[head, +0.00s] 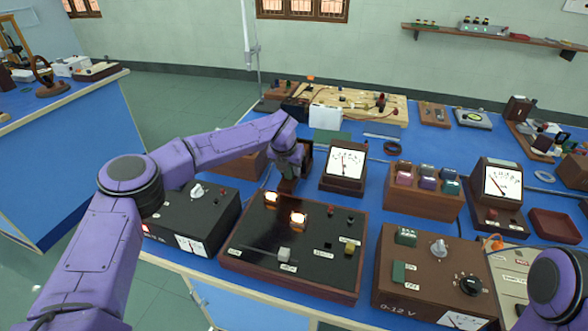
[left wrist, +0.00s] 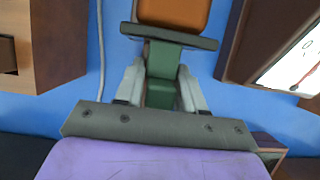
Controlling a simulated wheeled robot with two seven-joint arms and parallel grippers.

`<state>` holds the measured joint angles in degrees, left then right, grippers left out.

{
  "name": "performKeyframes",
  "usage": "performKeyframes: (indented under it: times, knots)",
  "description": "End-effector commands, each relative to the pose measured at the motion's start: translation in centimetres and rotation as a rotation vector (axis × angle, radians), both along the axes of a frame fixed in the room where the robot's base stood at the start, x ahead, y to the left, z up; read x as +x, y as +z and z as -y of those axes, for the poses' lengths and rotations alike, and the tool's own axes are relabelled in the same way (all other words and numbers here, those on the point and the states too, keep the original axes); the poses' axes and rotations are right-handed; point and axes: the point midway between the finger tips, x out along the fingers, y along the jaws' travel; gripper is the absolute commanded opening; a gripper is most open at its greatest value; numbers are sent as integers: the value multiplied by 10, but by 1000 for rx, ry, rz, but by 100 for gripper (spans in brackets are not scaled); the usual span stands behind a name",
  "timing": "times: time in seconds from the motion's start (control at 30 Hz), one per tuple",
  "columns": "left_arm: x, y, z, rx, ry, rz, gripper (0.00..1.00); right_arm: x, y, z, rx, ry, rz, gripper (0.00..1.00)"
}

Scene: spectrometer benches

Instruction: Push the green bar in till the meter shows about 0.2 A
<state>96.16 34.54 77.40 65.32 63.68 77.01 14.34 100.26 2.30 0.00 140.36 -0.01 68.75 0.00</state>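In the left wrist view, a green bar (left wrist: 162,60) with a wide dark-green crosspiece stands end-on to an orange-brown block (left wrist: 175,10). My left gripper (left wrist: 162,78) has one pale finger on each side of the bar's stem, the tips against it. In the head view my left gripper (head: 287,176) points down behind the lamp panel; the bar is hidden there. A meter (head: 346,162) with a white dial stands just right of the gripper, its needle near upright; the scale is too small to read. A second dial meter (head: 502,183) stands farther right. My right gripper is not in view.
A black panel (head: 320,255) with two lit lamps (head: 271,197) and a slider (head: 284,253) lies in front. A power supply (head: 430,270) stands right of it, a dark box (head: 185,225) left. A wooden board with parts (head: 350,105) lies behind.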

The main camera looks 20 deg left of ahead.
Motion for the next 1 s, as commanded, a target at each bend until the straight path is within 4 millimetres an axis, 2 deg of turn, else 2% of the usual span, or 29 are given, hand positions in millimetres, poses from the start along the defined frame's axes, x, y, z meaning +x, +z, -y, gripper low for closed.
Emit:
performKeyframes:
  times: [0.37,0.47,0.77,0.87,1.0]
  knots:
    - [0,4,1,0,-2,2,53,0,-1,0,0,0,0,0]
    - [-6,19,1,-1,-3,5,53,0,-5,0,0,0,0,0]
    - [-33,82,2,0,-1,5,53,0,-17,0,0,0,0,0]
    - [-37,93,2,0,-1,3,53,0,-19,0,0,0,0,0]
    - [-40,98,2,-1,-1,0,53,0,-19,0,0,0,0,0]
